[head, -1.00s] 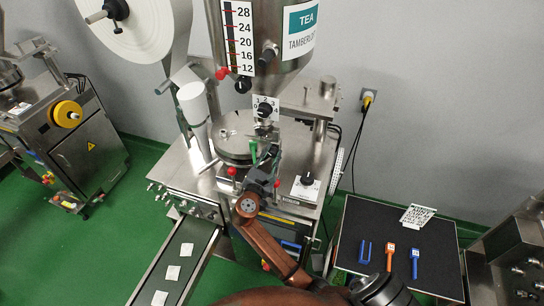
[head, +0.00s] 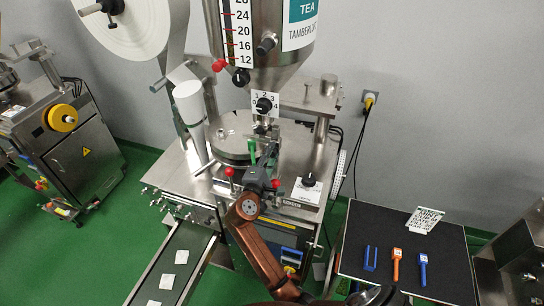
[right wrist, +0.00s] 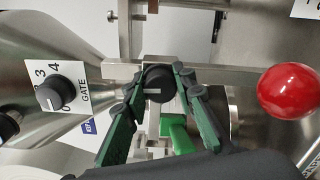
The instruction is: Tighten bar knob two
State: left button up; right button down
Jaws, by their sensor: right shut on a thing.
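In the right wrist view a round black knob (right wrist: 159,84) with a pale line across its face sits at a metal bar (right wrist: 236,82). The green fingers of my right gripper (right wrist: 161,70) are shut on it, one on each side. In the head view my right gripper (head: 266,154) reaches in over the front of the packing machine (head: 190,165), below the hopper. The knob is hidden there by the gripper. No number shows on the knob. My left gripper is not in view.
A red ball (right wrist: 288,91) stands close beside the fingers. A black gate dial (head: 264,105) with numbers is just above the gripper. A conveyor (head: 150,272) with teabags runs forward. A black-topped table (head: 375,225) with blue and orange tools stands right.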

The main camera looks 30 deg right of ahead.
jog(key=shift+f+m, duration=0.2)
jog(key=shift+m, duration=0.2)
jog(key=c, duration=1.9)
grip_release()
jog(key=shift+r, duration=0.1)
